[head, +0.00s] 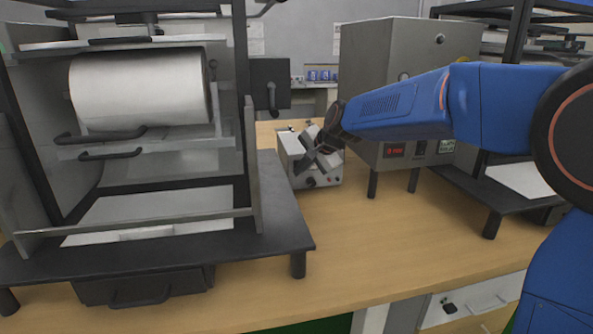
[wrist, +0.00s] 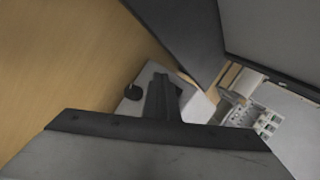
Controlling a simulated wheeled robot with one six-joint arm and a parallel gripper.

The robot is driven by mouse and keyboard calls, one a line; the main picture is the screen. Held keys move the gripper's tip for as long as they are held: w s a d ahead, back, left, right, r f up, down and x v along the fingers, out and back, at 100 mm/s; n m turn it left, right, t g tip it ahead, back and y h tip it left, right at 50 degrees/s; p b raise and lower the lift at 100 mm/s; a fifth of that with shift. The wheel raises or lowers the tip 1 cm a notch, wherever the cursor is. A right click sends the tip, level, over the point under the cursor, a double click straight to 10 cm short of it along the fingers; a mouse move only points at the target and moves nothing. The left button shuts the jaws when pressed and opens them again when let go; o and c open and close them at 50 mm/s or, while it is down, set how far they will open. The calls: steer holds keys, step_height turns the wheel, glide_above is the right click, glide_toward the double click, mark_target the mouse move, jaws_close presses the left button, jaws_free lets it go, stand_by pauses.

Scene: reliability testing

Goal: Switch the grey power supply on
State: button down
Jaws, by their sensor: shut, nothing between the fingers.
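The grey power supply (head: 332,172) is a small light-grey box on the wooden bench, between the two larger machines. A dark knob (head: 310,182) sits low on its front. My gripper (head: 302,164) is shut and empty, in front of the box, and hides part of its front face. In the wrist view my gripper (wrist: 160,80) overlaps the power supply (wrist: 197,106), with a black knob (wrist: 133,91) just left of the fingers. I cannot tell whether the fingers touch the box. The power switch cannot be made out.
A black-framed machine with a white roll (head: 140,88) stands at the left. A tall grey cabinet (head: 385,65) with a red display (head: 396,151) stands close on the right, behind my arm. The bench (head: 350,235) is clear in front of the power supply.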

steer(key=shift+w, duration=0.15)
stand_by(0.6)
steer(key=shift+s+d, duration=0.15)
steer(key=shift+s, duration=0.55)
steer(key=shift+r, duration=0.1)
steer(key=s, duration=0.1)
steer(key=s+d, duration=0.1)
steer(key=s, duration=0.2)
steer(key=shift+s+d+r, duration=0.2)
steer(key=shift+s+r, duration=0.1)
steer(key=shift+s, duration=0.1)
